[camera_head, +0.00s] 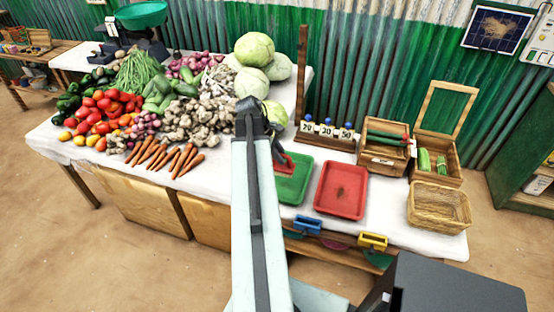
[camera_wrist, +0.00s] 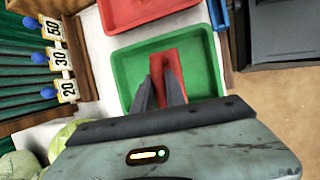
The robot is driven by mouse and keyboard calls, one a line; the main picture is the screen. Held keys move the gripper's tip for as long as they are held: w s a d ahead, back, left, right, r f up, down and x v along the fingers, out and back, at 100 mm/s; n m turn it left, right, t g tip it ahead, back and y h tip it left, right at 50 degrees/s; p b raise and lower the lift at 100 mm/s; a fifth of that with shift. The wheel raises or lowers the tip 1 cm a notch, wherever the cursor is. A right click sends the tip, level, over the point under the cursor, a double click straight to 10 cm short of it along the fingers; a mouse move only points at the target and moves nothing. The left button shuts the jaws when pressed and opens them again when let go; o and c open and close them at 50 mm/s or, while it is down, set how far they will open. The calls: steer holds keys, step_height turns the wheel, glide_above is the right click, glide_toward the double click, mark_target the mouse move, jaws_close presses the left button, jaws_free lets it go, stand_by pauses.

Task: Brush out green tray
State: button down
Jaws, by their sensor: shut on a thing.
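The green tray (camera_head: 297,188) lies on the white-covered table, to the right of my arm in the head view. Its left part is hidden behind my arm. In the wrist view the green tray (camera_wrist: 207,72) lies right below my fingers. My gripper (camera_wrist: 160,66) is shut on a flat red thing (camera_wrist: 173,62) that reaches over the tray. I cannot see bristles on it, nor tell whether it touches the tray floor. It also shows at the tray's far edge in the head view (camera_head: 287,162). I see no loose scraps in the visible part of the tray.
A red tray (camera_head: 341,190) lies right beside the green one. Number cards (camera_head: 326,131) stand behind the trays. Wooden crates (camera_head: 384,146) and a wicker basket (camera_head: 438,207) stand to the right. Cabbages (camera_head: 253,82) and other vegetables fill the table's left. Coloured clips (camera_head: 372,241) hang at the front edge.

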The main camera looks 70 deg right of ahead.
mark_target(278, 165)
steer(key=shift+s+f+b, duration=0.1)
steer(key=shift+f+b, duration=2.15)
step_height(278, 165, down, 3)
steer(key=b, duration=0.3)
